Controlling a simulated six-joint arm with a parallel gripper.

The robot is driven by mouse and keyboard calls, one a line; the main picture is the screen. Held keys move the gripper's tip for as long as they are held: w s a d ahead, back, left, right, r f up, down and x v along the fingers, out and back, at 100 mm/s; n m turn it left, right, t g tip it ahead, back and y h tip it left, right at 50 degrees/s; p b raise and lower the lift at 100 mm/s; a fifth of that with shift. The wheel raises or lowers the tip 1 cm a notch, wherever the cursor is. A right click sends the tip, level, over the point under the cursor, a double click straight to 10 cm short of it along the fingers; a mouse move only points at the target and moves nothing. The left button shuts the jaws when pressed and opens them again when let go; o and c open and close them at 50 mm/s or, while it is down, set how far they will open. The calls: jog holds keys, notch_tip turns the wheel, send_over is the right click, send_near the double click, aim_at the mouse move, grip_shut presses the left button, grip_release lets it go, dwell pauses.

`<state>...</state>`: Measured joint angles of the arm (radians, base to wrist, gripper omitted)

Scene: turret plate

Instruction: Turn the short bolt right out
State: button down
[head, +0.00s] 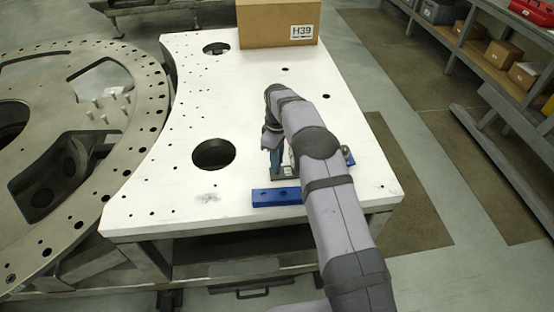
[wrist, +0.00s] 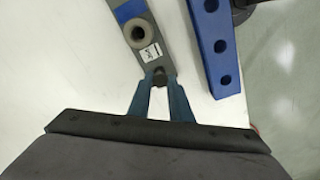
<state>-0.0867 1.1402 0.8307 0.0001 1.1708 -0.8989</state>
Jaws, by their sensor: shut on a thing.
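A dark bolt head (wrist: 159,76) shows at the near end of a grey bar (wrist: 146,52) in the wrist view. My gripper (wrist: 159,84) has its two blue fingers closed around this bolt head, one on each side. The bolt's shank is hidden, so I cannot tell its length. The grey bar has a blue patch, a pale round collar (wrist: 139,31) and a white label. In the head view my gripper (head: 277,164) points down at the white table, and my arm hides much of the bar.
A blue bar with several holes (wrist: 214,45) lies beside the grey bar; a blue bar (head: 277,197) shows in the head view near the front of the white table (head: 240,110). A cardboard box (head: 278,25) stands at the back. The table has two large holes.

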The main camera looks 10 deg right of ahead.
jog(key=shift+n, duration=0.5)
jog(key=shift+r, duration=0.2)
jog(key=shift+r+p, duration=1.9)
jog(key=shift+r, duration=1.45)
